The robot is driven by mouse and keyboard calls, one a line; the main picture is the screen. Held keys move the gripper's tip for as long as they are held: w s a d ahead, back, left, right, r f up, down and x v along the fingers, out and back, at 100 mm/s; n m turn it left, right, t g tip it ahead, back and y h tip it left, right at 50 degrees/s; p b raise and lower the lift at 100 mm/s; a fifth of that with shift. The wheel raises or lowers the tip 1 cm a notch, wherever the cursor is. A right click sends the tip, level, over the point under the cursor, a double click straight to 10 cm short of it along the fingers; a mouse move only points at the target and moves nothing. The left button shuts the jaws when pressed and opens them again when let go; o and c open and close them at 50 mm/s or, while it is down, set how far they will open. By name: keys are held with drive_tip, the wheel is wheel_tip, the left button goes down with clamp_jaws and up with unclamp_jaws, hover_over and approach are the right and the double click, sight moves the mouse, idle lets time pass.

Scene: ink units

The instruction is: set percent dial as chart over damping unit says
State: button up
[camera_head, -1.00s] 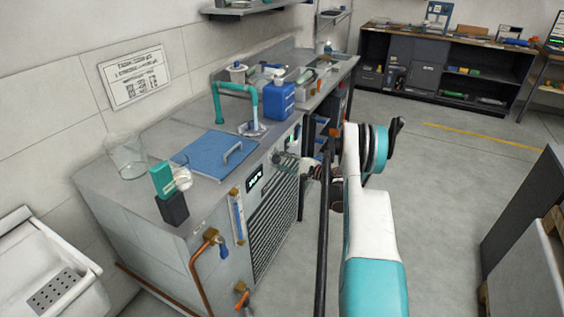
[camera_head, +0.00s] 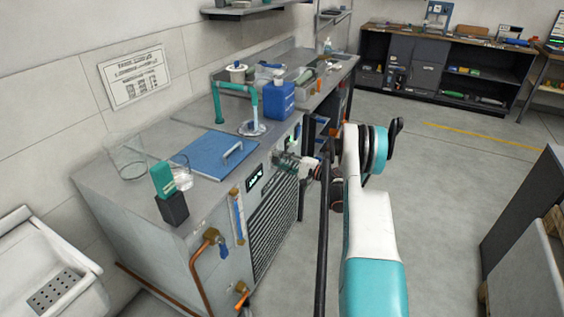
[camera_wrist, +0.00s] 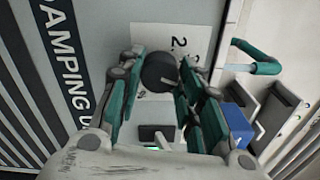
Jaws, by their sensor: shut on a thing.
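The percent dial (camera_wrist: 158,72) is a dark round knob on a pale plate with printed numbers in the wrist view; a "2." shows above it. My gripper (camera_wrist: 160,85) has its teal fingers on both sides of the knob and is shut on it. In the head view my gripper (camera_head: 288,163) is at the front face of the damping unit (camera_head: 272,218), and the dial is hidden there. The chart (camera_head: 134,76) is a white sheet on the wall above the unit; its print is too small to read.
A blue lid (camera_head: 206,155) with a handle, a glass beaker (camera_head: 128,157) and a blue container (camera_head: 279,99) stand on the unit's top. A valve and copper pipe (camera_head: 211,236) stick out at the front corner. Open floor (camera_head: 430,210) lies to the right.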

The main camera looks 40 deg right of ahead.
drive_tip(key=o, duration=1.1)
drive_tip(key=shift+c, duration=0.2)
drive_tip(key=v, duration=1.2)
